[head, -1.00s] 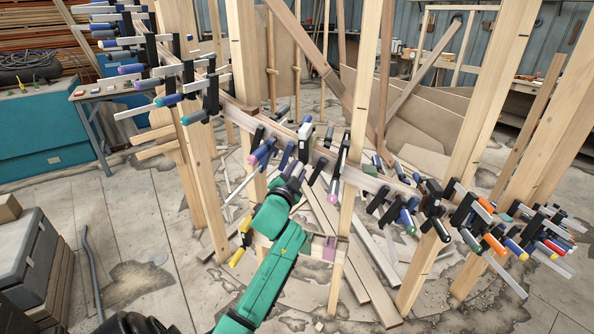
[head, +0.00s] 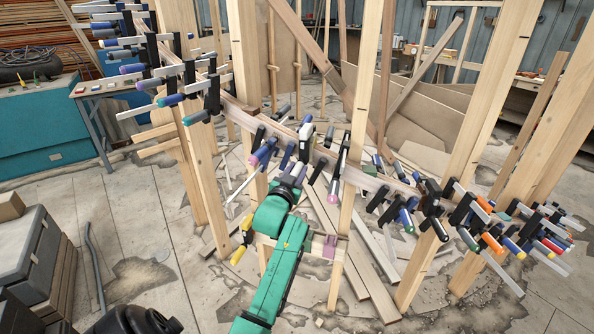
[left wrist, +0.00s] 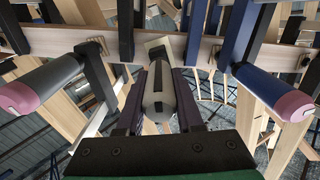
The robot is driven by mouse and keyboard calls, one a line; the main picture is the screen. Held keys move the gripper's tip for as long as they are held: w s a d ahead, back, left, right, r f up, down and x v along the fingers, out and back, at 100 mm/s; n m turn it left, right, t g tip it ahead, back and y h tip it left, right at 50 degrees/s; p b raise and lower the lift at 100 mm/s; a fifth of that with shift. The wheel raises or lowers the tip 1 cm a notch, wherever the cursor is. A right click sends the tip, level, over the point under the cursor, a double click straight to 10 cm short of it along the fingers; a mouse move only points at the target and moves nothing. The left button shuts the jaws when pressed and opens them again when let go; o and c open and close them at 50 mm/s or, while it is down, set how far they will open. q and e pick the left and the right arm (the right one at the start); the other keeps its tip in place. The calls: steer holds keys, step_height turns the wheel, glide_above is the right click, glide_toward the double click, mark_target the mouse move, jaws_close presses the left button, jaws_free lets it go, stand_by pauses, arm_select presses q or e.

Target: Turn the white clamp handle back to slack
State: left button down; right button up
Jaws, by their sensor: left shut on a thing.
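The white clamp handle (left wrist: 158,95), with dark grooves along it, lies between the fingers of my left gripper (left wrist: 157,100) in the left wrist view. The gripper is shut on it. In the head view my left gripper (head: 292,176) is at the curved wooden stringer (head: 240,112), among the hanging clamps, and mostly hides the handle there. My right gripper is in neither view.
In the left wrist view, a grey pink-ended handle (left wrist: 45,84) and a blue pink-ended handle (left wrist: 270,90) flank the grip closely. A wooden post (head: 357,130) stands just right of my arm.

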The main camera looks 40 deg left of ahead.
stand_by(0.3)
arm_select(q)
steer(key=c, duration=0.5)
jaws_free()
steer(key=shift+c, duration=0.2)
steer(key=shift+s+d+f, duration=0.1)
steer(key=shift+s, duration=0.15)
steer(key=b+v, duration=0.3)
steer(key=v, duration=1.1)
steer(key=shift+s+d, duration=0.25)
steer(key=shift+s, duration=0.35)
